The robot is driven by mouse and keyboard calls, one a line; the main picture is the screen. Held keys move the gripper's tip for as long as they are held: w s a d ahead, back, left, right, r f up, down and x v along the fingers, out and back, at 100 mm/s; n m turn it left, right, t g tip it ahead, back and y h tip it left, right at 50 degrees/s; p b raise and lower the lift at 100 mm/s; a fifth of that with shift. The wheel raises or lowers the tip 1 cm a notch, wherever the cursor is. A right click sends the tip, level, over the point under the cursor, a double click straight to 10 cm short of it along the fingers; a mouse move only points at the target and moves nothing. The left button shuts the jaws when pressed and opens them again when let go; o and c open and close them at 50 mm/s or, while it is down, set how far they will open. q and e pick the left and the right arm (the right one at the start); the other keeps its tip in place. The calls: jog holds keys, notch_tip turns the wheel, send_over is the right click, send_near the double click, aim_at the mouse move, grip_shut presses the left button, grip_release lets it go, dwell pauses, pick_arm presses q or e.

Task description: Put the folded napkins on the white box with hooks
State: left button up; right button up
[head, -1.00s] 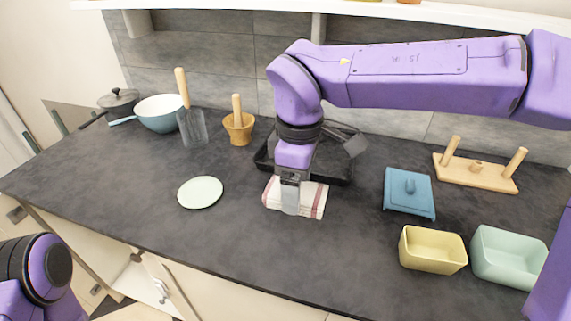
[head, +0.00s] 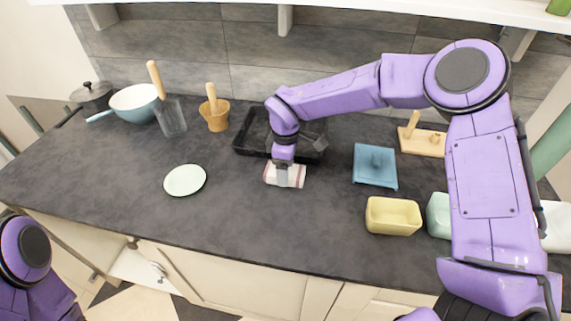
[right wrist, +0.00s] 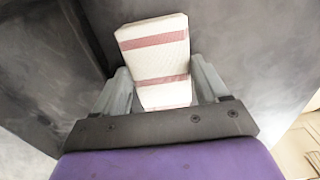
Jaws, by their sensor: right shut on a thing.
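The folded napkins (head: 297,176), white with red stripes, are in front of the black tray on the dark counter. My right gripper (head: 283,177) points down at them and is shut on them. In the right wrist view the napkins (right wrist: 155,48) sit between the two fingers of my right gripper (right wrist: 165,90) and stick out beyond them. I cannot tell whether they touch the counter. A white thing (head: 554,227) shows partly at the right edge behind my right arm; I see no hooks on it and cannot tell if it is the box. My left gripper is out of view; only part of its arm shows.
A black tray (head: 245,140) lies just behind the napkins. A pale plate (head: 185,180) is to the left, a blue lidded dish (head: 375,166) and yellow bowl (head: 393,216) to the right. A green bowl (head: 438,213) is partly hidden by my arm. The counter's front middle is clear.

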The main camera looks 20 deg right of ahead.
jog(key=shift+f, duration=0.15)
jog(key=o, duration=0.8)
jog(key=shift+c, duration=0.2)
